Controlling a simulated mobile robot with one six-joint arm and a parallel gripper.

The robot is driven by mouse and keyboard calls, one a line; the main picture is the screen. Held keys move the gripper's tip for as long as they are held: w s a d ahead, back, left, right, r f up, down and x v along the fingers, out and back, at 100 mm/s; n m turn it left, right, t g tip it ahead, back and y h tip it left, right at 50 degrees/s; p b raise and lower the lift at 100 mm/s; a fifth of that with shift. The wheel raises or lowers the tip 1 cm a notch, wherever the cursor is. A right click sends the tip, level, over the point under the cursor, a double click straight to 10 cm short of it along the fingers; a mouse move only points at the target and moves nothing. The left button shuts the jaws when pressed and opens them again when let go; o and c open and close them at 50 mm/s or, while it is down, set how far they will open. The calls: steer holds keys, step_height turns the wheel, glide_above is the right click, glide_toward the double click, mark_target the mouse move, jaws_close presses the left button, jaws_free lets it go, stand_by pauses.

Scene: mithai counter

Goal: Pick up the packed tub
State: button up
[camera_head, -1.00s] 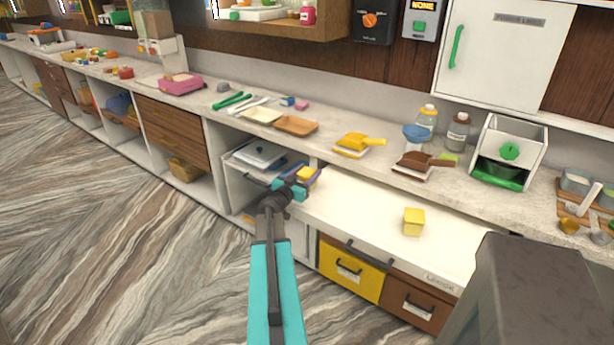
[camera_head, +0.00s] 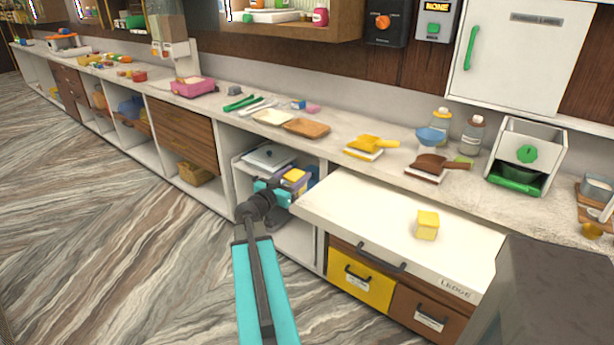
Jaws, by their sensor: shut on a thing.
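My gripper (camera_head: 276,188) is at the end of my teal arm, in front of the open shelf bay left of the white pull-out ledge. It is shut on a small tub with a yellow top and purple side (camera_head: 295,178). The fingers hide part of the tub, so its contents cannot be told. The tub appears upright or nearly so. A separate yellow block-like piece (camera_head: 428,225) stands on the white ledge, apart from my gripper.
The white ledge (camera_head: 350,205) juts out above a yellow drawer (camera_head: 360,286) and a brown drawer (camera_head: 428,315). A lidded tray (camera_head: 268,158) sits in the bay behind my gripper. The counter above holds trays, scoops and bottles. The floor at left is clear.

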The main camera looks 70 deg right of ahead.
mark_target(284, 180)
steer(key=shift+w+a+r+b, duration=0.15)
steer(key=shift+w+a, duration=0.15)
steer(key=shift+a, duration=0.45)
steer(key=shift+w+a+b, duration=0.15)
steer(key=shift+w+a, duration=0.2)
steer(key=shift+a, duration=0.45)
steer(key=shift+w+a+r+b, duration=0.15)
steer(key=shift+w+a, duration=0.15)
steer(key=shift+a, duration=0.45)
steer(key=shift+w, duration=0.1)
steer(key=w+a+f+n+t, duration=0.2)
steer(key=w+a+t, duration=0.1)
steer(key=w+a, duration=1)
steer(key=w+a+f+n+t, duration=0.15)
steer(key=w+a+t, duration=0.25)
steer(key=w+a, duration=0.9)
steer(key=w+a+f+n+t+y, duration=0.1)
steer(key=a+n+t, duration=0.2)
steer(key=a, duration=1.6)
steer(key=w+a+f+n+t+y, duration=0.1)
steer(key=w+a+n+t+y, duration=0.1)
steer(key=a, duration=1.8)
steer(key=shift+f+n+t+y, duration=0.3)
steer(key=shift+n+t, duration=0.15)
steer(key=shift+t, duration=0.45)
